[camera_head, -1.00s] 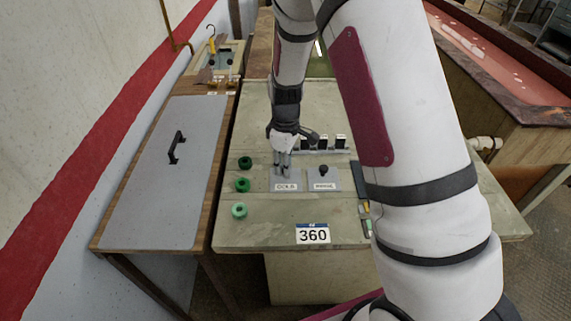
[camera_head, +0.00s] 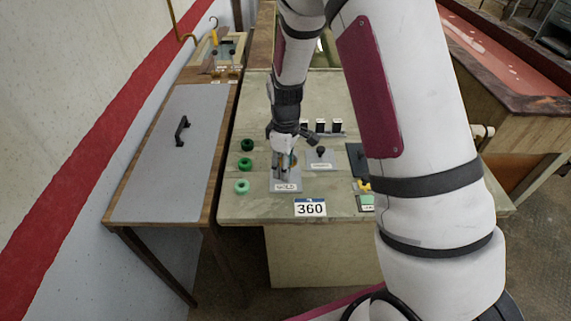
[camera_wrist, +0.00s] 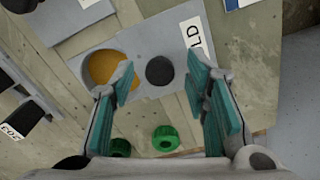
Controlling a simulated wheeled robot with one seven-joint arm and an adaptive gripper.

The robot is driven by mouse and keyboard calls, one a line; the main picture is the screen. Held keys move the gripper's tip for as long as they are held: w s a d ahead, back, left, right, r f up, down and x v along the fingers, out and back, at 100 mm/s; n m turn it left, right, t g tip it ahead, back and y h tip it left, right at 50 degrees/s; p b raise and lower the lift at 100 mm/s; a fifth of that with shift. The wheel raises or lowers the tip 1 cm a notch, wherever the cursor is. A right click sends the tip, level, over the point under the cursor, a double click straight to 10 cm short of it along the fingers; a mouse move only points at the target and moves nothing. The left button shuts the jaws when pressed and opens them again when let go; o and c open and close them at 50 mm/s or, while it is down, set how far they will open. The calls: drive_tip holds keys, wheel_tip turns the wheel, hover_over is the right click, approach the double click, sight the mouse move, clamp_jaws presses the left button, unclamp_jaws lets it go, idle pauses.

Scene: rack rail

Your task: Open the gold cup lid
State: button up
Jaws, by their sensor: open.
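The gold cup lid (camera_head: 287,186) is a grey sliding plate with a "GOLD" label and a black knob (camera_wrist: 160,70). The lid sits nearer the bench's front edge than the neighbouring plate. In the wrist view the round gold cup opening (camera_wrist: 104,68) shows uncovered beside the knob, partly behind my left finger. My gripper (camera_head: 284,172) is over the lid, pointing down. In the wrist view my gripper (camera_wrist: 161,85) is open, its fingers on either side of the knob with gaps visible.
A second labelled grey plate with a black knob (camera_head: 321,158) lies to the right. Several green round pieces, one of them light green (camera_head: 242,186), line the left. A "360" sign (camera_head: 310,208) is at the bench front. A side table (camera_head: 165,150) with a black handle stands left.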

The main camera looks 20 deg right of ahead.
drive_tip(key=shift+r, duration=0.1)
wheel_tip(320, 180, up, 12)
idle(0.6)
idle(0.4)
wheel_tip(320, 180, up, 8)
drive_tip(key=m+t, duration=0.1)
drive_tip(key=m, duration=0.1)
hover_over(290, 186)
drive_tip(key=s+r+m+t, duration=0.2)
drive_tip(key=s+r+m, duration=0.2)
drive_tip(key=s, duration=0.5)
drive_tip(key=s+r+m+t, duration=0.2)
drive_tip(key=s+r, duration=0.4)
drive_tip(key=s, duration=0.4)
drive_tip(key=shift+s+d+m+t+b, duration=0.35)
drive_tip(key=shift+m+b, duration=0.1)
drive_tip(key=shift+m, duration=0.45)
drive_tip(key=shift+w+r, duration=0.1)
